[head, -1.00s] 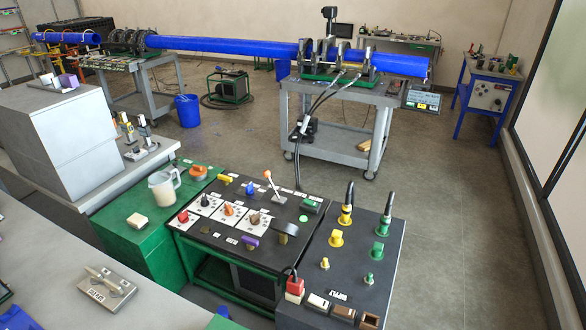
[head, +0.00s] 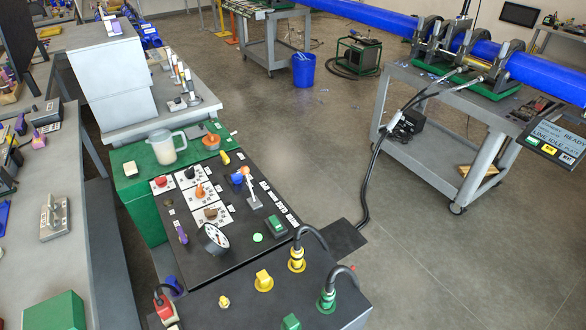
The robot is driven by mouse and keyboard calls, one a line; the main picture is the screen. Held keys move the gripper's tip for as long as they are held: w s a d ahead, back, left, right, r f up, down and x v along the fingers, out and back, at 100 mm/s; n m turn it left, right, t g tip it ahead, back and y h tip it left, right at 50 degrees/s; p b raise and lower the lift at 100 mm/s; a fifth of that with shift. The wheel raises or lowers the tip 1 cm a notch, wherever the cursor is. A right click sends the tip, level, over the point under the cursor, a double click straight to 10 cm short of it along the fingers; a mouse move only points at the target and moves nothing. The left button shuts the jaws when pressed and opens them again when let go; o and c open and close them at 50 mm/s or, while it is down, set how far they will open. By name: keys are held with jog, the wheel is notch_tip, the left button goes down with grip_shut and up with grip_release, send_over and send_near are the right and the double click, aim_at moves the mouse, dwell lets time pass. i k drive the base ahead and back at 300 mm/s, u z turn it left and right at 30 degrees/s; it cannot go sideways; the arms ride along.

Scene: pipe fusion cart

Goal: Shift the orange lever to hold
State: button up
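The orange lever (head: 251,189) stands on the black top of the control cart (head: 205,262) in the head view. It has a pale shaft, and its orange tip leans up and left, close to a blue knob (head: 237,179). A slanted row of small white labels (head: 277,200) lies to the right of the lever's base. The label text is too small to read, so I cannot tell which position the lever is in. My gripper is not in view.
A gauge (head: 215,237), a green button block (head: 276,226) and white plates with knobs (head: 211,212) surround the lever. Cabled yellow (head: 296,259) and green (head: 326,300) connectors stand nearer. A pitcher (head: 166,147) sits on the green box. Floor right of the cart is mostly clear.

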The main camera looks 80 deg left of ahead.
aim_at(244, 170)
jog(key=u, duration=0.05)
jog(key=i, duration=1.15)
jog(key=u, duration=4.65)
